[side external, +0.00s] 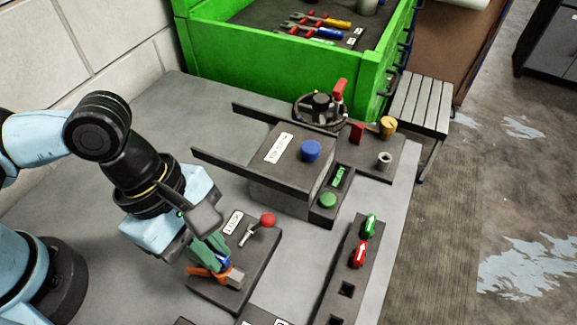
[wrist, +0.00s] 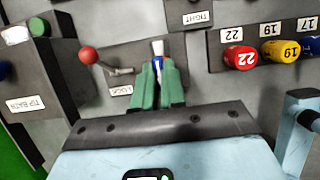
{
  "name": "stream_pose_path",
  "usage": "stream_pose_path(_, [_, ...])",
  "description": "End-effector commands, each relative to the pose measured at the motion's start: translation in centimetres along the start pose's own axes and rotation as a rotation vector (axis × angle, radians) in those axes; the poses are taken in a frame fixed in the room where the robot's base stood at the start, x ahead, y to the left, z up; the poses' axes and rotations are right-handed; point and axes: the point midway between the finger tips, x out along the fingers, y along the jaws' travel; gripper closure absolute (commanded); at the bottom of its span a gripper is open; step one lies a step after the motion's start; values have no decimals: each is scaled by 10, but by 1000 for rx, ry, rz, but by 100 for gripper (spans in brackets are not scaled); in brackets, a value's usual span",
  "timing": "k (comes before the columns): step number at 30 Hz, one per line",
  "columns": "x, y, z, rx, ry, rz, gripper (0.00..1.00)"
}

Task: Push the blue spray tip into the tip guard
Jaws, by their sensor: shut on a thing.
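My gripper's green fingers (side external: 212,248) are shut on the blue spray tip (side external: 223,262), low over the dark block labelled LOCK. In the wrist view, my gripper (wrist: 158,82) has the blue tip (wrist: 158,64) between its fingers, mostly hidden by them. An orange part (side external: 203,272), which looks like the tip guard, is just below the fingertips. A pale metal piece (side external: 236,277) sits beside the tip; a pale end (wrist: 157,47) shows beyond the tip in the wrist view. I cannot tell how deep the tip sits in the guard.
A lever with a red ball (side external: 268,220) stands on the LOCK block, close to my fingers. A box with a blue button (side external: 310,151) is behind. A rack holds a green tip (side external: 370,225) and a red tip (side external: 360,253). A green drawer cabinet (side external: 280,70) stands at the back.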

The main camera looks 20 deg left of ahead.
Motion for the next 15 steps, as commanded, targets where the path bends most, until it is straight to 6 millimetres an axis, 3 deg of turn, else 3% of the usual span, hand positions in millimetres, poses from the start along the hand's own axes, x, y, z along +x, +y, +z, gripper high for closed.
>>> stream_pose_path(15, [11, 0, -4, 0, 0, 0, 100])
